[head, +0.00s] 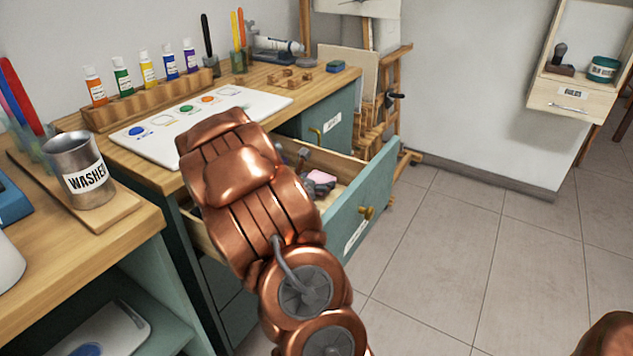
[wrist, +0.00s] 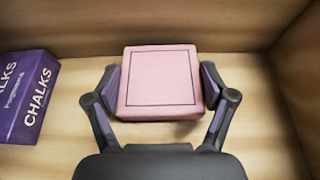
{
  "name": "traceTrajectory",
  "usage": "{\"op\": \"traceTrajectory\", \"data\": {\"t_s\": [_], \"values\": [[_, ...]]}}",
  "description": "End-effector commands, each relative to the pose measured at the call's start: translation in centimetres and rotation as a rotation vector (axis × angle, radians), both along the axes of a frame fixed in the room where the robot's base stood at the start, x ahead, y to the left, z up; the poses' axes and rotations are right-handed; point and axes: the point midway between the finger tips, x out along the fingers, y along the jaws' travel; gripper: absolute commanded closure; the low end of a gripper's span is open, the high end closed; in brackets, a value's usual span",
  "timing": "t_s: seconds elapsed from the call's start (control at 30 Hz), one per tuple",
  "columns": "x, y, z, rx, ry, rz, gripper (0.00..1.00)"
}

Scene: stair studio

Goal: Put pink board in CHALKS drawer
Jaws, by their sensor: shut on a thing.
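The pink board (wrist: 160,82) is a pink block with a thin dark square outline on its top. My gripper (wrist: 160,90) is shut on it, with one finger at each side, inside the open drawer. In the head view the pink board (head: 319,177) shows small beyond my arm, within the open drawer (head: 372,202). The drawer has a teal front, a brass knob and a white label too small to read. A purple box marked CHALKS (wrist: 27,97) lies in the drawer to the left of the board. My arm hides part of the drawer.
The wooden desk top (head: 322,85) above holds a white palette sheet (head: 225,108), a rack of paint bottles (head: 150,98) and a blue block (head: 335,66). The tiled floor (head: 470,240) to the right is clear.

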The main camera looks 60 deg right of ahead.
Motion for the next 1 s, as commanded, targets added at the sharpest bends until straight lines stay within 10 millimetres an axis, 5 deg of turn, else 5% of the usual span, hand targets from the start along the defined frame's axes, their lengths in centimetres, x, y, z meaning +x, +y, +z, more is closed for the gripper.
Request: {"op": "traceTrajectory", "data": {"t_s": [0.37, 0.4, 0.53, 1.0], "values": [[0.01, 0.02, -0.68, 0.001, 0.001, 0.001, 0.50], [0.00, 0.03, -0.72, 0.002, 0.001, 0.000, 0.15], [-0.03, 0.03, -0.79, 0.003, 0.002, 0.001, 0.01], [-0.09, 0.07, -0.46, 0.006, 0.003, -0.001, 0.00]]}}
